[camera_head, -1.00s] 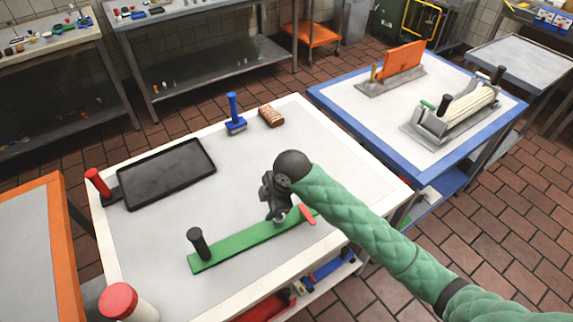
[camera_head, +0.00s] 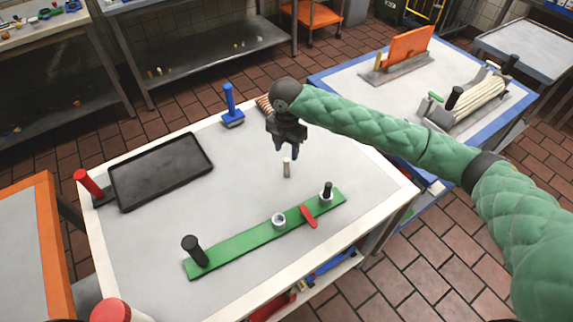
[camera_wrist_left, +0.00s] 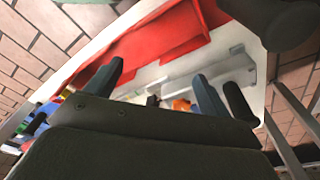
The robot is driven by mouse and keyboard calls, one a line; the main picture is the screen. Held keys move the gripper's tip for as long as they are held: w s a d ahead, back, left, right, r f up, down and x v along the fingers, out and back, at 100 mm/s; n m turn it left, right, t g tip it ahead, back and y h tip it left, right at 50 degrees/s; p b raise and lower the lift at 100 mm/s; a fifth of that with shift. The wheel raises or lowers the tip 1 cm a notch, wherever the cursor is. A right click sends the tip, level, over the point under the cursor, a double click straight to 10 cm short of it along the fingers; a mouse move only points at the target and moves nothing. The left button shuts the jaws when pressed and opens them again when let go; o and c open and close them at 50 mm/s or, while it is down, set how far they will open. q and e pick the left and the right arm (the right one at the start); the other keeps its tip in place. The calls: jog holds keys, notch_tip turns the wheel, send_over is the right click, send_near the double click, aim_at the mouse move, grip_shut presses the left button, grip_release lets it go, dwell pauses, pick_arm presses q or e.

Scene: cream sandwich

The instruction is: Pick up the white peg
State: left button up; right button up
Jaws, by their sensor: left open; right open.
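The small white peg (camera_head: 287,167) stands upright on the grey table top, between the dark tray and the green board. My right gripper (camera_head: 288,152) points down just above the peg. It is open, and the fingertips are close to the peg's top; whether they overlap it is hard to tell. My left gripper (camera_wrist_left: 155,85) shows only in the left wrist view, open and empty, facing a red bin and pale items low down.
A green board (camera_head: 240,240) with a black handle, a white ring (camera_head: 279,220) and a red lever (camera_head: 308,216) lies in front. A black tray (camera_head: 160,170) lies left, and a blue-handled tool (camera_head: 230,105) stands behind. The table's middle is clear.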

aim_at(286, 160)
jog(key=shift+f, duration=0.3)
jog(key=shift+f+p, duration=0.4)
jog(key=shift+f, duration=0.75)
notch_tip(286, 160, down, 3)
jog(key=shift+f+p, duration=0.1)
jog(key=shift+p, duration=0.6)
pick_arm(q)
notch_tip(286, 160, down, 6)
jog(key=s+a, duration=0.1)
jog(key=shift+s, duration=0.3)
pick_arm(e)
jog(key=shift+s+f, duration=0.1)
jog(key=shift+f, duration=0.6)
pick_arm(q)
jog(key=shift+r, duration=0.1)
pick_arm(e)
jog(key=shift+c, duration=0.5)
grip_shut()
